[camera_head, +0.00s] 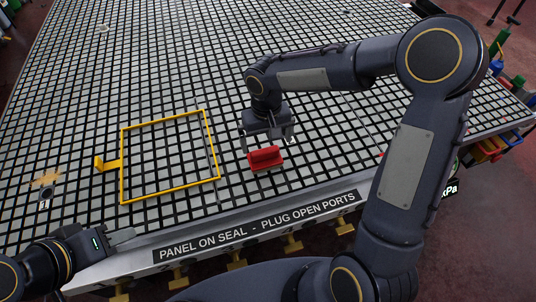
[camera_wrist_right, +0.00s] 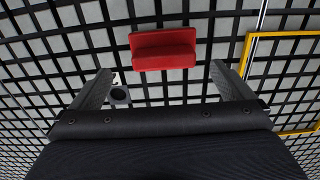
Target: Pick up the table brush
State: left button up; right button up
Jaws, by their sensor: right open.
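The table brush (camera_head: 265,158) is a red block with a raised ridge along its top, lying on the gridded table near its front edge. It also shows in the right wrist view (camera_wrist_right: 163,50), ahead of the fingertips. My right gripper (camera_head: 267,140) points down just behind the brush, fingers spread wide and empty. In the right wrist view the two fingers (camera_wrist_right: 162,70) stand apart, with the brush lying beyond the gap between them. Whether they touch it is not clear, but none grips it. My left gripper (camera_head: 120,237) is at the lower left, away from the brush; its finger gap is unclear.
A yellow rectangular frame (camera_head: 123,165) lies on the table left of the brush. A small dark round fitting (camera_wrist_right: 120,95) sits near a finger in the wrist view. A brown patch and small dark item (camera_head: 45,192) lie far left. Colored bins (camera_head: 490,150) stand at right.

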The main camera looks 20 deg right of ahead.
aim_at(265, 150)
jog(key=f, duration=0.3)
jog(key=f+p, duration=0.1)
jog(key=f, duration=0.1)
jog(key=shift+w+a+f, duration=0.2)
jog(key=shift+a+f, duration=0.05)
jog(key=shift+f, duration=0.05)
jog(key=c, duration=1.1)
jog(key=shift+r, duration=0.1)
jog(key=shift+r, duration=0.2)
jog(key=r, duration=0.3)
jog(key=shift+s+r, duration=0.1)
jog(key=shift+s, duration=0.1)
jog(key=s+a+r+b, duration=0.3)
jog(key=s+r, duration=0.6)
jog(key=s, duration=0.4)
jog(key=shift+s+r, duration=0.15)
